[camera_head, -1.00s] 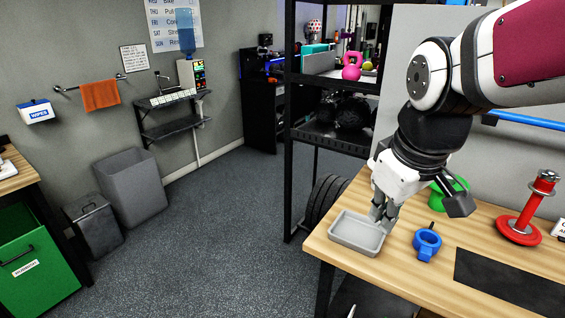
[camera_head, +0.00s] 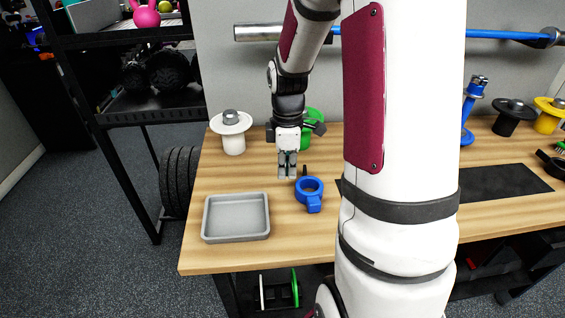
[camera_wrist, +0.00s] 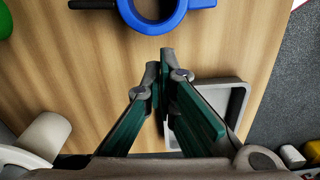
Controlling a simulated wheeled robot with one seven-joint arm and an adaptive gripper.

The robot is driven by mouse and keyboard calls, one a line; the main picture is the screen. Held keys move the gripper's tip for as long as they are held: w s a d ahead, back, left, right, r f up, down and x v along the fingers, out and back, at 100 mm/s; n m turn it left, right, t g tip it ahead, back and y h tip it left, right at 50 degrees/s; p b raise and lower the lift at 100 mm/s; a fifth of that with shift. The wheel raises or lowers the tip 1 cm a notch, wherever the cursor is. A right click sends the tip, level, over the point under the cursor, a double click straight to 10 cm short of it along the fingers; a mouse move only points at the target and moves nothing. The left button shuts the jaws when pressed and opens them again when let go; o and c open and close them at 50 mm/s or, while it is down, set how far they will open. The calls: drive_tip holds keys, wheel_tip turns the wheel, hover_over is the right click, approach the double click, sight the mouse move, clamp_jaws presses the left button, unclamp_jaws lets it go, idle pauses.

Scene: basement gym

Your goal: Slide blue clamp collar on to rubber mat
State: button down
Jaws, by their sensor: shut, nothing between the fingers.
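The blue clamp collar (camera_head: 309,189) lies on the wooden table, right of the grey tray. Its ring and dark bolt also show at the top of the wrist view (camera_wrist: 151,12). The rubber mat (camera_head: 507,181) is a flat black sheet on the table to the right; my arm hides part of it. My gripper (camera_head: 287,176) is above the table, just behind and left of the collar. Its fingers (camera_wrist: 164,62) are closed together with nothing between them, apart from the collar.
The shallow grey tray (camera_head: 236,237) sits at the table's front left. A white spool (camera_head: 232,140) stands behind it, and a green item (camera_head: 313,118) is behind my gripper. A blue stand (camera_head: 470,112), a black spool (camera_head: 511,118) and a yellow spool (camera_head: 548,116) stand at the back right.

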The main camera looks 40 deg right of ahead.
sight(286, 198)
wheel_tip(286, 198, down, 6)
drive_tip(key=shift+a+f, duration=0.1)
drive_tip(key=shift+f, duration=0.1)
idle(0.3)
drive_tip(key=s+d+p, duration=0.3)
drive_tip(key=s+d, duration=0.1)
drive_tip(key=d, duration=0.1)
drive_tip(key=s+d+p, duration=0.4)
drive_tip(key=d, duration=0.1)
drive_tip(key=s+d+p, duration=0.4)
drive_tip(key=s+d, duration=0.1)
drive_tip(key=d, duration=0.1)
drive_tip(key=shift+s+r, duration=0.1)
drive_tip(key=shift+r, duration=0.05)
drive_tip(key=shift+s+d, duration=0.1)
drive_tip(key=shift+d, duration=0.2)
